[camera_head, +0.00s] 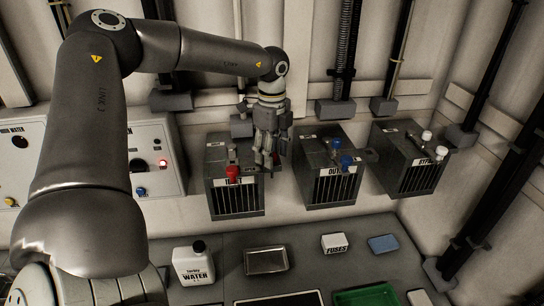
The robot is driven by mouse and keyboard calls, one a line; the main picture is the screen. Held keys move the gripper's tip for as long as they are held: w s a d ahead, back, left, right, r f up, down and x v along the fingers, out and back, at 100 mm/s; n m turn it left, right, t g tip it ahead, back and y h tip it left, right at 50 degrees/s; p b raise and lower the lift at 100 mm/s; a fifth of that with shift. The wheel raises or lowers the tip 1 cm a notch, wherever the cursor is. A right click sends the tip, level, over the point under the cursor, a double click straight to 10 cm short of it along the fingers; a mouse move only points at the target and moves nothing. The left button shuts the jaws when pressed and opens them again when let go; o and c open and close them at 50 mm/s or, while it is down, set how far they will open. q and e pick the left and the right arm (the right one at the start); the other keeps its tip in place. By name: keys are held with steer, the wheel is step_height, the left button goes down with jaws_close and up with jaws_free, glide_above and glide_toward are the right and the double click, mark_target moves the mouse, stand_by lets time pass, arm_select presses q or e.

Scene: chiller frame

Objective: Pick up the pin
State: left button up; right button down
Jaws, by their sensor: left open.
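My left gripper (267,158) is open and points down, above the right side of the left grey box (238,200) on the wall. A red-topped piece (233,173) stands on that box, left of my fingertips and apart from them. The middle box (328,188), labelled "OUT...", carries blue-topped pieces (346,161). The right box (410,165) carries white-topped pieces (439,152). I cannot tell which small piece is the pin. My fingers hide part of the left box's top. My right gripper is not in view.
Below the boxes, a dark bench holds a white water jug (193,264), a metal tray (266,260), a fuses box (334,243), a blue block (383,244) and a green tray (366,295). A control panel (155,153) with a red light stands left. Dark pipes rise behind the boxes.

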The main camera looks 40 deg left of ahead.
arm_select(q)
steer(key=c, duration=1)
steer(key=shift+c, duration=0.2)
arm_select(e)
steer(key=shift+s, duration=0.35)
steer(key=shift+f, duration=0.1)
